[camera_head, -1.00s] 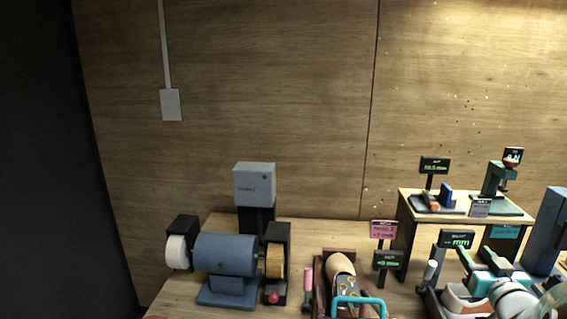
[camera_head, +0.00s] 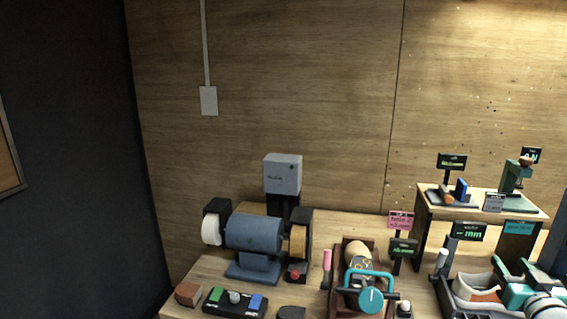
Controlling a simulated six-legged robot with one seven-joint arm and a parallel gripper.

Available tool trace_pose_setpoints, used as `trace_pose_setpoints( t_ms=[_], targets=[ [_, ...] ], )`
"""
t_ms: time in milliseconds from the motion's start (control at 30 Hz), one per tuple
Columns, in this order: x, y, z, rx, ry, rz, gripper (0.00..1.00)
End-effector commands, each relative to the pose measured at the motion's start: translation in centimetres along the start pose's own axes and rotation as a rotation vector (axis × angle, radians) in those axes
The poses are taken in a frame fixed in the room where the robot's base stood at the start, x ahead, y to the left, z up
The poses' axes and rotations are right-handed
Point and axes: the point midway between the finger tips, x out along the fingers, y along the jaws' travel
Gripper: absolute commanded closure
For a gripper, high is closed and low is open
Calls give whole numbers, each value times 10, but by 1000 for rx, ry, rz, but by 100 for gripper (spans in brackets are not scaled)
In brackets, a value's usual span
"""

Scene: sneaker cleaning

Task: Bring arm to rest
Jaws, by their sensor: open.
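My gripper (camera_head: 513,272), teal and white, is at the lower right edge of the picture. Its two fingers point up and away, and they look apart and empty. Part of the hand and the arm behind it are cut off by the picture edge. A white and tan sneaker (camera_head: 476,288) lies in a dark tray just left of my gripper, partly hidden. I cannot tell whether the gripper touches the tray.
A blue bench grinder (camera_head: 253,236) stands left on the wooden table. A button box (camera_head: 234,302) is in front. A teal-handled fixture (camera_head: 370,299) stands mid-table. A small raised shelf (camera_head: 468,209) is at the back right. A dark wall (camera_head: 62,130) is far left.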

Motion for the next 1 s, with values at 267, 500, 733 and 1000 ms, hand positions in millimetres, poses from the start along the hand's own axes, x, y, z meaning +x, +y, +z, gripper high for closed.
trace_pose_setpoints(
  t_ms=[267, 500, 733, 1000],
  targets=[
    [12, -37, -12, -48, -90, 67, 55],
    [7, -82, -20, -78, -210, 120, 55],
    [-34, -162, -16, -91, -440, 121, 55],
    [-138, -265, 10, -111, -797, -53, 55]
  ],
)
